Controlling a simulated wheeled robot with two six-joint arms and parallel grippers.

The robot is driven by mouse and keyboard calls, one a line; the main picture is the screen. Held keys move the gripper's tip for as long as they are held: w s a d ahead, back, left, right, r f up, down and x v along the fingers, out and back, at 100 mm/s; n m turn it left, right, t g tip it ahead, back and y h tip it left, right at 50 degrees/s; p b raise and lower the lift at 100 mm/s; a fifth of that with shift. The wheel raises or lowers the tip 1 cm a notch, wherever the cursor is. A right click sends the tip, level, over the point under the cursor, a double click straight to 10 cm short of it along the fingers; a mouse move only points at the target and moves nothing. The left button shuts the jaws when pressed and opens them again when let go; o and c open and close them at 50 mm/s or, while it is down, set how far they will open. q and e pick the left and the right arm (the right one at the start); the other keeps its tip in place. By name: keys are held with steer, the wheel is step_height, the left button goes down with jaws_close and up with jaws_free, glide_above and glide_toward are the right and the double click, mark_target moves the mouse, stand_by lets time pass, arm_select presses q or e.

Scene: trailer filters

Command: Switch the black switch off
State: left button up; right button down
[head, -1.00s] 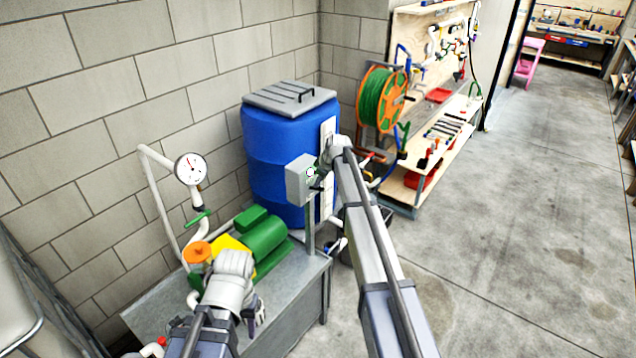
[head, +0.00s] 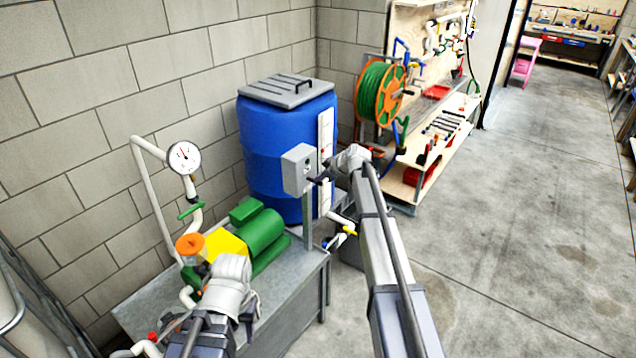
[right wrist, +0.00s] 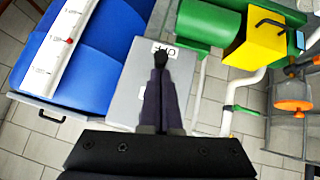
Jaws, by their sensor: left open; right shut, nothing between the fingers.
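The grey switch box (head: 295,169) stands on a post beside the blue barrel. A small dark switch (head: 307,171) shows on its front face in the head view; its setting is too small to read. My right gripper (head: 322,181) is shut and empty, just right of that face. In the right wrist view, the shut fingertips (right wrist: 160,58) overlap the box face (right wrist: 132,84) by a white label (right wrist: 165,50), hiding most of the switch. I cannot tell whether they touch it. My left gripper (head: 248,312) is open and empty over the metal bench, partly hidden by its wrist.
A green pump motor (head: 258,238) with a yellow cover and white pipes sits on the metal bench (head: 290,292). A gauge (head: 184,157) stands behind it. The blue barrel (head: 275,150) is behind the box. Open concrete floor (head: 510,230) lies to the right.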

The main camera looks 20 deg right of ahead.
arm_select(q)
steer(key=shift+f, duration=0.75)
arm_select(e)
steer(key=shift+s+d+f, duration=0.1)
steer(key=shift+s+f, duration=0.1)
steer(key=shift+f, duration=0.25)
arm_select(q)
steer(key=shift+r, duration=0.1)
arm_select(e)
steer(key=shift+r, duration=0.1)
arm_select(q)
steer(key=shift+r+p, duration=0.7)
arm_select(e)
steer(key=shift+r, duration=0.7)
arm_select(q)
steer(key=shift+r, duration=0.15)
arm_select(e)
steer(key=shift+r, duration=0.15)
